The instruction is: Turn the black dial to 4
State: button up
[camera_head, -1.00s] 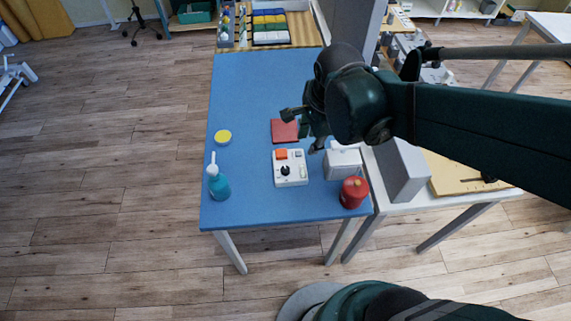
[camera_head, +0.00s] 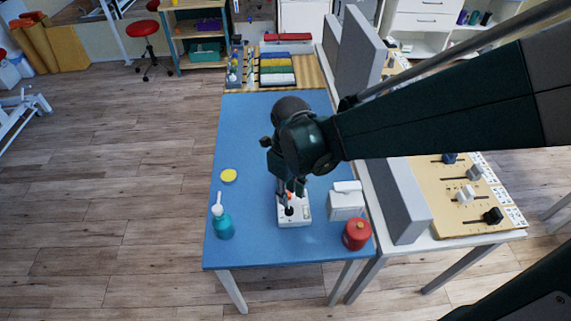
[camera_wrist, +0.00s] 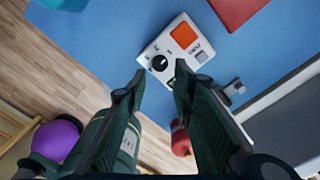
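A pale pointer mark shows on the dial; the scale figures are too small to read. In the head view the box (camera_head: 296,221) lies near the front of the blue table, and the dial (camera_head: 289,211) shows just below my gripper (camera_head: 289,194), which partly covers the button. In the wrist view my gripper (camera_wrist: 156,84) is open and empty, its fingertips apart and close to the dial's side of the box.
A red canister (camera_head: 356,236) and a white container (camera_head: 345,203) stand right of the box. A teal pump bottle (camera_head: 222,223) and a yellow disc (camera_head: 229,176) are left. A grey panel (camera_head: 404,207) borders the table's right side. The blue tabletop (camera_head: 243,130) is clear at back left.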

aim_at(289, 210)
jog(key=shift+f, duration=0.1)
dwell(0.3)
jog(key=shift+f+b, duration=0.95)
jog(key=shift+f, duration=2.85)
jog(key=c, duration=0.6)
